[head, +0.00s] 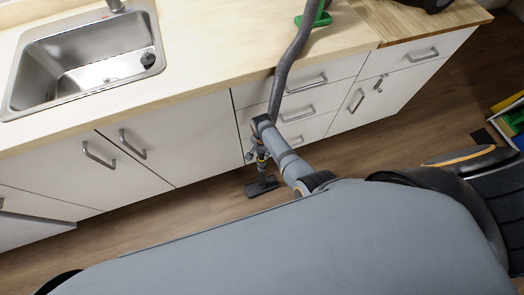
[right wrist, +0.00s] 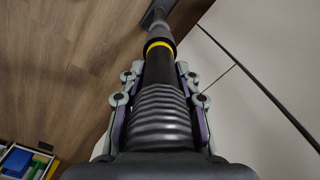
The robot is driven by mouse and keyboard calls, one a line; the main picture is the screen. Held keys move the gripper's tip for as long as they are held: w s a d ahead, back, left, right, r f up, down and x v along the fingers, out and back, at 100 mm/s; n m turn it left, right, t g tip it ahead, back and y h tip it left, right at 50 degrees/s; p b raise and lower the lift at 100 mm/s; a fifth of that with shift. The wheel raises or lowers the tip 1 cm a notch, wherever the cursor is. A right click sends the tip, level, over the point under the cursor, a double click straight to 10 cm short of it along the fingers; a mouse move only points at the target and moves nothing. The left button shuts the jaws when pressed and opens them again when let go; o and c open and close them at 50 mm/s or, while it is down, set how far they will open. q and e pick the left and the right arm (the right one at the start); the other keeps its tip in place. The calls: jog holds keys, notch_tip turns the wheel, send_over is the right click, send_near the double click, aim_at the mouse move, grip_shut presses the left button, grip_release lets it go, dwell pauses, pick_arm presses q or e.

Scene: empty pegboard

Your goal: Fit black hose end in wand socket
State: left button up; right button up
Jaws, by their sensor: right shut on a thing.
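The black hose end (right wrist: 160,72) lies between the fingers of my right gripper (right wrist: 160,88), with grey ribbed hose (right wrist: 160,112) behind it. In the head view the right gripper (head: 260,150) is low in front of the drawers, shut on the hose end. The wand (right wrist: 161,30) is beyond, in line with the hose end, with a yellow ring (right wrist: 160,46) at its socket. The black end meets the ring with no visible gap; how deep it sits cannot be told. The wand's floor head (head: 262,186) is on the floor. My left gripper is not in view.
The grey hose (head: 287,70) rises over the counter edge, past a green item (head: 314,18). White cabinets (head: 175,130) with handles stand close to the gripper. A sink (head: 88,55) is at left. A bin with coloured items (head: 511,120) stands at far right.

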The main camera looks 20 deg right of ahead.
jog(key=shift+f+b, duration=0.95)
jog(key=shift+f, duration=0.25)
jog(key=o, duration=1.2)
jog(key=shift+o, duration=0.2)
notch_tip(320, 180, up, 7)
jog(key=shift+r, duration=0.15)
jog(key=shift+s+a+r, duration=0.1)
jog(key=shift+a+r, duration=0.05)
jog(key=shift+r, duration=0.2)
